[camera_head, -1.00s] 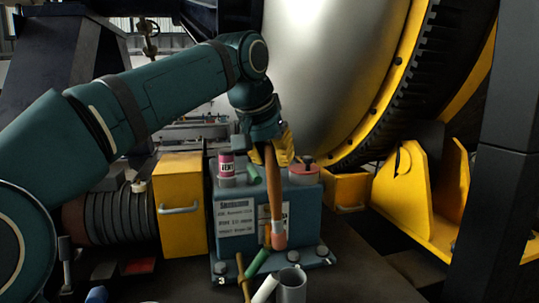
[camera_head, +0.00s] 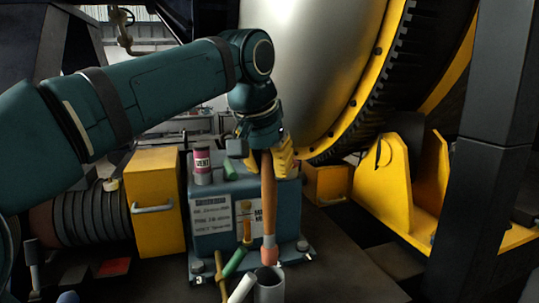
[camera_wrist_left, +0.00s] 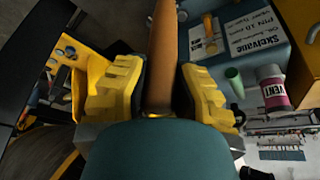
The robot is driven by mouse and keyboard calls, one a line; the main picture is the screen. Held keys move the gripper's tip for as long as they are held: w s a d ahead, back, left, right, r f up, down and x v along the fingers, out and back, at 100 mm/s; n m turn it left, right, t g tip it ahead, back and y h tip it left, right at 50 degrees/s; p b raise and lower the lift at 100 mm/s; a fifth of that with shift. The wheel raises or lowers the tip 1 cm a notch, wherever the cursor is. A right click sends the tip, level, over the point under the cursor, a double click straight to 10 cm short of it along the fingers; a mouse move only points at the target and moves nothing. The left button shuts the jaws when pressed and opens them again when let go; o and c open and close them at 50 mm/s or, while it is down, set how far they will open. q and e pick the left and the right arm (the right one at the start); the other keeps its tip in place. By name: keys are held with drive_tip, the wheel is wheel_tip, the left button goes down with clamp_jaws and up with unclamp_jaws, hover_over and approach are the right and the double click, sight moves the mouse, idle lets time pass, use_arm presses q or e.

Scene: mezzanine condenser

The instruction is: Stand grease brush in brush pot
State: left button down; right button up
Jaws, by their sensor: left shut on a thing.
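My left gripper (camera_head: 270,152) is shut on the upper end of the grease brush (camera_head: 268,200), which has a long brown wooden handle and a pinkish lower end. The brush hangs nearly upright. Its handle also shows between the yellow fingers in the left wrist view (camera_wrist_left: 162,55). The brush pot (camera_head: 269,287), a grey open cylinder, stands at the bottom middle of the head view. The brush's lower end is at the pot's rim in the picture; I cannot tell whether it is inside, above or behind it. My right gripper is not in view.
A blue-grey labelled block (camera_head: 200,240) stands behind the pot, with a pink VENT can (camera_head: 202,165) on top. Green, white and brown rod-like items lie left of the pot. A yellow box (camera_head: 152,205) stands left, a yellow bracket (camera_head: 390,185) right. Dark surface right of the pot is clear.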

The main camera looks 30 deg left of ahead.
sight(270, 212)
use_arm(q)
drive_tip(key=shift+f+b, duration=1.35)
drive_tip(key=shift+f, duration=0.05)
drive_tip(key=shift+f+b, duration=2.5)
drive_tip(key=shift+f, duration=0.85)
drive_tip(key=c, duration=0.8)
unclamp_jaws()
drive_tip(key=v, duration=1.2)
